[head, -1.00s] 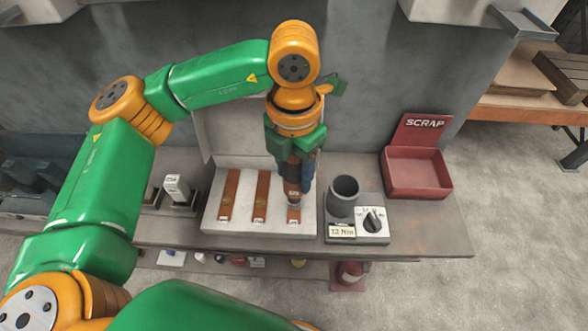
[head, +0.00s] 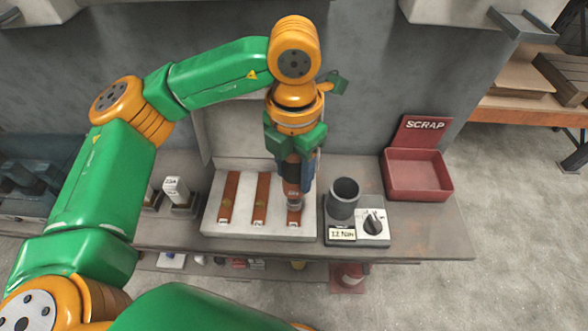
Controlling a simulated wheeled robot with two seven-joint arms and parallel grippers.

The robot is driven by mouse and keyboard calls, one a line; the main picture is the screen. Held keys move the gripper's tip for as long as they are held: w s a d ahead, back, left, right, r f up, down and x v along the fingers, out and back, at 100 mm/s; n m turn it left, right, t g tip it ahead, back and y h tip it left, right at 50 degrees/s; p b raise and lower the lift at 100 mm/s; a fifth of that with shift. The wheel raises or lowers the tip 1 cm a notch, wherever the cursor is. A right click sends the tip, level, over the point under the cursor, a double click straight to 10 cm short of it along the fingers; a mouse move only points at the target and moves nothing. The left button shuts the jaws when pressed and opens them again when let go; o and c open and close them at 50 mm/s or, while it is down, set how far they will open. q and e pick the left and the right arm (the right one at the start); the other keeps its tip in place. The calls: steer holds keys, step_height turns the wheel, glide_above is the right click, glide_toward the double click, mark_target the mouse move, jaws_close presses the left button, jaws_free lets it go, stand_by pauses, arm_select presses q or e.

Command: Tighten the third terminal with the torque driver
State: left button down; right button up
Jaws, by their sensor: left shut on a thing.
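The left gripper (head: 297,150) is shut on the torque driver (head: 292,182), a brownish upright tool with a dark blue part beside it. The driver's lower end is over the front part of the third, rightmost copper bar (head: 294,217); its tip hides the terminal there, so I cannot tell whether it touches. Two more copper bars, the left one (head: 229,196) and the middle one (head: 261,197), lie on the same white block (head: 245,215). My right gripper is not in view.
A dark grey cup (head: 343,197) and a dial unit (head: 372,226) with a "12 Nm" label (head: 341,234) stand right of the block. A red SCRAP bin (head: 418,176) is at the bench's right end. Small labelled blocks (head: 177,190) stand on the left.

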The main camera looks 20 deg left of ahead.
arm_select(q)
step_height(320, 180, up, 5)
steer(key=p, duration=0.3)
stand_by(0.5)
